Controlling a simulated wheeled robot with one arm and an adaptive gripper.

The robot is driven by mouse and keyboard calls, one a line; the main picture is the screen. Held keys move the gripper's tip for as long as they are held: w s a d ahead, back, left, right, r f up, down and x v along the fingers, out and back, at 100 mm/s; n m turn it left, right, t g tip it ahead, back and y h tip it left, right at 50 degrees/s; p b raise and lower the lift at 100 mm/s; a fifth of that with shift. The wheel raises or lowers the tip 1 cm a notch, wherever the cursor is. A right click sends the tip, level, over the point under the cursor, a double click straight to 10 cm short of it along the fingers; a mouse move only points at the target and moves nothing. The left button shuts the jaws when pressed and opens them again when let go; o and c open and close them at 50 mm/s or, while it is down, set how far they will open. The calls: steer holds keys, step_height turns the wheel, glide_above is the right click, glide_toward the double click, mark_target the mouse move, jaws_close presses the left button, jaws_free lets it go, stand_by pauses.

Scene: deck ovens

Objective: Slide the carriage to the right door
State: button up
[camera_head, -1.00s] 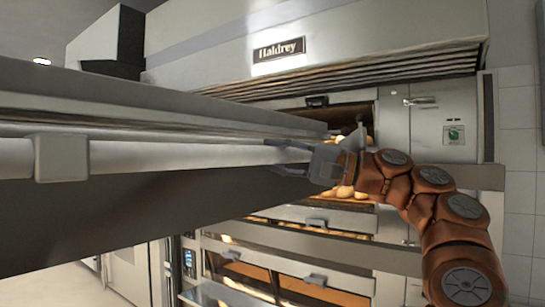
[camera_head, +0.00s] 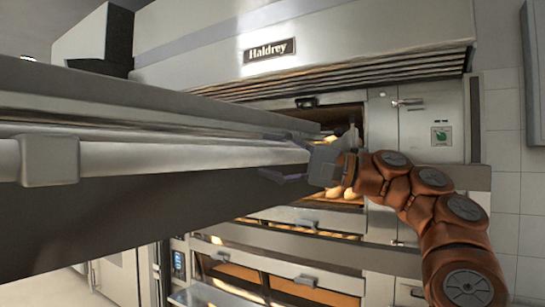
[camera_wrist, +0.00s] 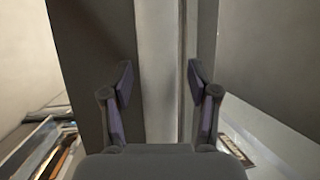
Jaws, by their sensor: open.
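A long grey beam (camera_head: 130,215) with a pale round bar (camera_head: 120,155) along its side reaches from the left edge to the middle of the head view. It seems to be the carriage; its far end is partly hidden by my gripper. My gripper (camera_head: 272,157) is open at the bar's far end, with one finger above the bar and one below. In the wrist view a pale upright strip (camera_wrist: 158,80) lies between the open fingers (camera_wrist: 160,78); contact cannot be told. A closed metal door (camera_head: 428,125) with a green label is on the oven's right.
An open deck with loaves (camera_head: 350,140) is behind my gripper. More glazed decks (camera_head: 240,275) lie below. A hood with a Haldrey plate (camera_head: 270,50) hangs above. A tiled wall (camera_head: 503,190) bounds the right. A bracket (camera_head: 50,160) grips the bar at left.

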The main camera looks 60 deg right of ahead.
steer(key=shift+v, duration=5.9)
